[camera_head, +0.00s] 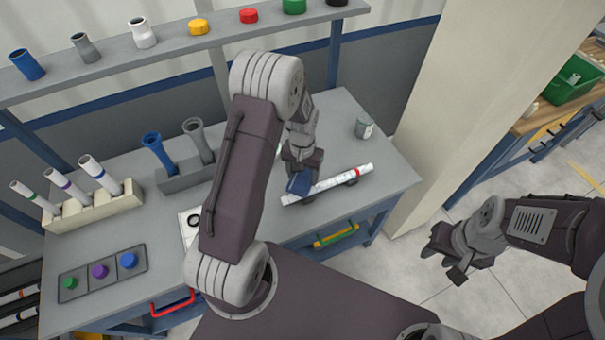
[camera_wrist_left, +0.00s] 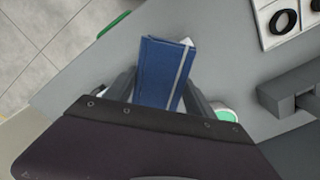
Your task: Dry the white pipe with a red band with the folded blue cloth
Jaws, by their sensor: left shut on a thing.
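The white pipe with a red band (camera_head: 333,184) lies tilted across the picture near the right front of the grey table; its red band is near the right end. My left gripper (camera_head: 303,172) is shut on the folded blue cloth (camera_head: 299,184), at the left part of the pipe. The cloth overlaps the pipe in the head view; I cannot tell whether they touch. In the left wrist view the cloth (camera_wrist_left: 163,72) stands between the two fingers and hides most of what is behind it. My right gripper (camera_head: 444,260) is open and empty over the floor, right of the table.
A grey cup (camera_head: 364,127) stands behind the pipe. A rack with several white pipes (camera_head: 95,205), a grey holder with two fittings (camera_head: 186,176) and a panel of coloured buttons (camera_head: 101,271) are at left. A shelf (camera_head: 180,48) runs along the back.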

